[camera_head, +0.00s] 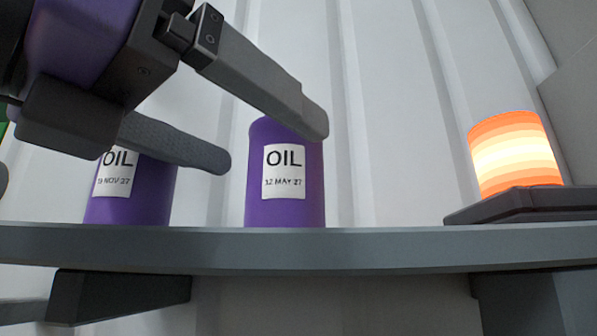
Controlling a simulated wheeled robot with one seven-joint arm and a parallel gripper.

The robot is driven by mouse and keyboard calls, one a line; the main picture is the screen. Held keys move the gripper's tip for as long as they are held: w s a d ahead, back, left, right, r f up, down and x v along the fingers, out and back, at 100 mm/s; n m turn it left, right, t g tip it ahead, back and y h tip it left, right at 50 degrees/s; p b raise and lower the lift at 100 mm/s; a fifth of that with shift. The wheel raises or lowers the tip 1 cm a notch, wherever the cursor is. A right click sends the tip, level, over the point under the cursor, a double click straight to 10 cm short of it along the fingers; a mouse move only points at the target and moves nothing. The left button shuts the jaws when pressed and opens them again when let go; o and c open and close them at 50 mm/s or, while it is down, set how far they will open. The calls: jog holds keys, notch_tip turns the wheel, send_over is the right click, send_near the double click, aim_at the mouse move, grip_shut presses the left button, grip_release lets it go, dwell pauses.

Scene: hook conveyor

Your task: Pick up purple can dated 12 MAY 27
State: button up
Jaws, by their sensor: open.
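The purple can labelled OIL, 12 MAY 27 (264,205) stands upright on the grey shelf, near the middle of the view. My gripper (268,142) reaches in from the upper left with its two fingers spread apart and nothing between them. The upper finger's tip overlaps the top right of this can in the picture. The lower finger's tip ends just left of the can. Whether either finger touches it cannot be told. A second purple OIL can (150,200), whose date reads about 9 NOV 27, stands to the left, its top hidden behind the lower finger.
The grey shelf (380,247) runs across the view, with dark brackets below. A glowing orange striped lamp (515,155) sits on a dark base (530,203) at the right. The shelf between the dated can and the lamp is clear. A ribbed pale wall stands behind.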

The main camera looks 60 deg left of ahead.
aim_at(305, 166)
jog(key=x, duration=0.2)
jog(key=shift+w+a+p, duration=0.1)
jog(key=shift+w+p, duration=0.25)
jog(key=shift+p, duration=0.05)
jog(key=p+x, duration=0.3)
jog(key=x, duration=0.1)
jog(key=shift+w+a, duration=0.1)
jog(key=shift+w, duration=0.15)
jog(key=shift+w+a, duration=0.15)
jog(key=shift+w, duration=0.15)
jog(key=shift+f, duration=0.1)
jog(key=c, duration=1.8)
grip_shut()
